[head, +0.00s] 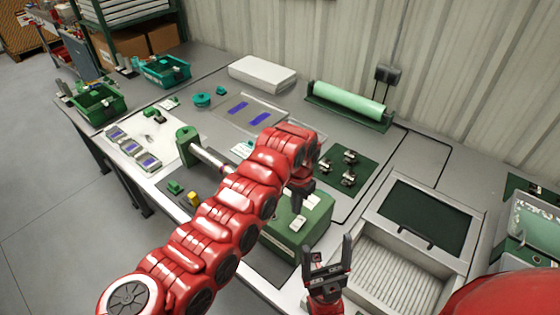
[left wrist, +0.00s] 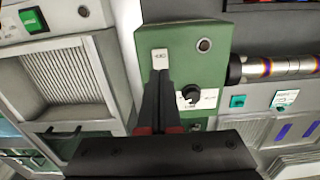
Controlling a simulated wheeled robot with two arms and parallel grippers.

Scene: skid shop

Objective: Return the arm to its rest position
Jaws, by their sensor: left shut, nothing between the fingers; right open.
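My left arm reaches in from the lower left of the head view, over the bench. Its gripper (head: 299,202) hangs above a green machine box (head: 310,228), shut and empty. In the left wrist view the closed fingers (left wrist: 161,80) point at the box (left wrist: 215,50), which carries a black knob and white labels. I cannot tell whether the fingertips touch it. My right gripper (head: 328,250) is open and empty at the front of the bench, with its fingers pointing up.
A grey ribbed tray machine (head: 385,290) stands right of the box. A green roll (head: 348,103) lies at the back by the wall. Green bins (head: 98,103) stand at the far left. A metal shaft (head: 208,156) runs left from under my left arm. The floor at left is clear.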

